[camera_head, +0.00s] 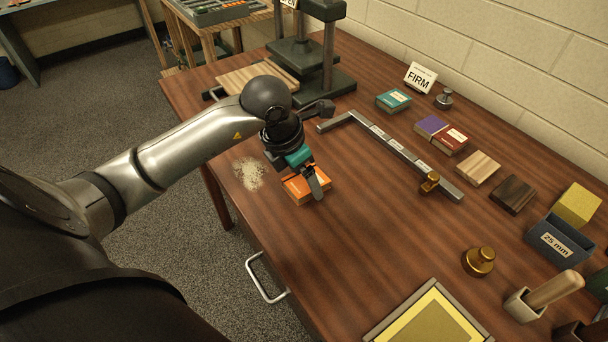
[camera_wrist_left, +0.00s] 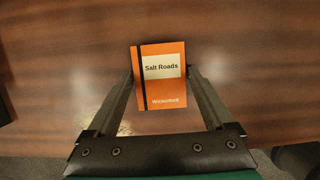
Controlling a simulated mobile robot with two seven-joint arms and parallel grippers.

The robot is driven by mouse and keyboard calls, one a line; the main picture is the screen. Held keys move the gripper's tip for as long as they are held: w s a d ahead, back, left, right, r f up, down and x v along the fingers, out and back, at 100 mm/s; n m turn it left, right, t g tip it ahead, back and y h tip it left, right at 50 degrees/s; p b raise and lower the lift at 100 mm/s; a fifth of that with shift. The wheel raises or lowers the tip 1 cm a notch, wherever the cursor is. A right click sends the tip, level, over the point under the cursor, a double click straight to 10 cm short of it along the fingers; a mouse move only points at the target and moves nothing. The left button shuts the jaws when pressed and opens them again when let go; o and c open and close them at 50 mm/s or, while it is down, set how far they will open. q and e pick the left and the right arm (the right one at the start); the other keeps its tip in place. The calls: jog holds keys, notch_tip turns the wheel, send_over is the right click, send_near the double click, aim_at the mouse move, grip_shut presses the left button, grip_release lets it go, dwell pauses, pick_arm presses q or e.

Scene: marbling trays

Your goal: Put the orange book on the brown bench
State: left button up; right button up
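The orange book (camera_head: 306,188), titled "Salt Roads", is at the near left part of the brown bench (camera_head: 350,240), by its front edge. I cannot tell whether it rests on the wood or sits just above it. My left gripper (camera_head: 308,184) reaches down over the book and hides part of it. In the left wrist view the fingers (camera_wrist_left: 161,74) flank the orange book (camera_wrist_left: 160,88), one at each side, with tips very close to its edges. Whether they press on it is unclear. My right gripper is not in view.
A pale speckled patch (camera_head: 249,173) lies left of the book. A grey metal angle bar (camera_head: 385,145) with a brass knob lies to the right. Small books and wood blocks (camera_head: 478,167) line the back. A yellow framed tray (camera_head: 430,318) is at the front. The middle is clear.

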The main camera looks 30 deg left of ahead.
aim_at(291, 188)
pick_arm(q)
jog(key=shift+o, duration=0.8)
jog(key=shift+r, duration=0.15)
jog(key=p+v, duration=0.2)
jog(key=v, duration=1)
jog(key=shift+p, duration=0.3)
